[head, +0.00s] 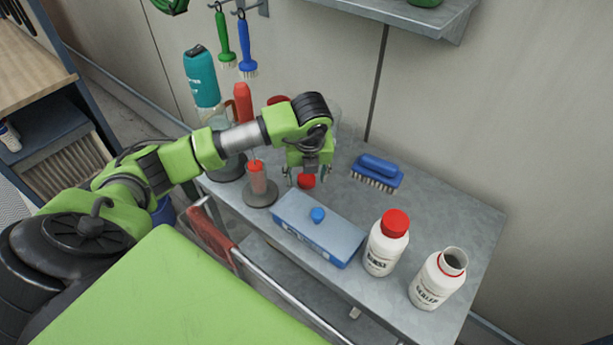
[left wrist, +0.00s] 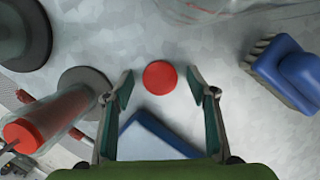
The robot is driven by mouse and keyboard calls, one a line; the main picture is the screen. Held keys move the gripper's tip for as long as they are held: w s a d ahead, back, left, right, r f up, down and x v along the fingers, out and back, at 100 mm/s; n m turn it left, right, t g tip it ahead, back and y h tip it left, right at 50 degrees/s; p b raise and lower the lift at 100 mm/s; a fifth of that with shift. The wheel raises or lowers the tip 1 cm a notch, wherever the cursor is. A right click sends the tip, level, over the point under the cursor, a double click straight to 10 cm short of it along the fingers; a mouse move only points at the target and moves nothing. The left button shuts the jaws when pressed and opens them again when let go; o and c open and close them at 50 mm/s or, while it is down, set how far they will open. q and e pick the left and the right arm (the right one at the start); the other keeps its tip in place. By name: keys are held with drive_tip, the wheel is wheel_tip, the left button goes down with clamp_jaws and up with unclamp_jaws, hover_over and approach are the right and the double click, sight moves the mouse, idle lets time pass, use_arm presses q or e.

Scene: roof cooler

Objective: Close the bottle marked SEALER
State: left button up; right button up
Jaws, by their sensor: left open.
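The white bottle marked SEALER (head: 437,280) stands upright at the right end of the metal table, its mouth open and without a cap. A loose red cap (head: 306,181) lies on the table behind the blue box. My left gripper (head: 309,174) is open and points down over this cap. In the left wrist view the red cap (left wrist: 160,77) shows in the gap between the two open fingers (left wrist: 160,88), with nothing gripped. My right gripper is not in view.
A second white bottle with a red cap (head: 386,245) stands left of the SEALER bottle. A blue box (head: 318,228) lies in front of the loose cap. A blue brush (head: 377,172) lies to its right. Red cylinders and a teal bottle (head: 201,77) stand left.

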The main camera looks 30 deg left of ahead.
sight(307, 179)
use_arm(q)
drive_tip(key=c, duration=0.8)
drive_tip(key=shift+o, duration=0.2)
drive_tip(key=shift+w+r, duration=0.1)
drive_tip(key=shift+r, duration=0.45)
wheel_tip(307, 179, up, 9)
drive_tip(key=b, duration=0.2)
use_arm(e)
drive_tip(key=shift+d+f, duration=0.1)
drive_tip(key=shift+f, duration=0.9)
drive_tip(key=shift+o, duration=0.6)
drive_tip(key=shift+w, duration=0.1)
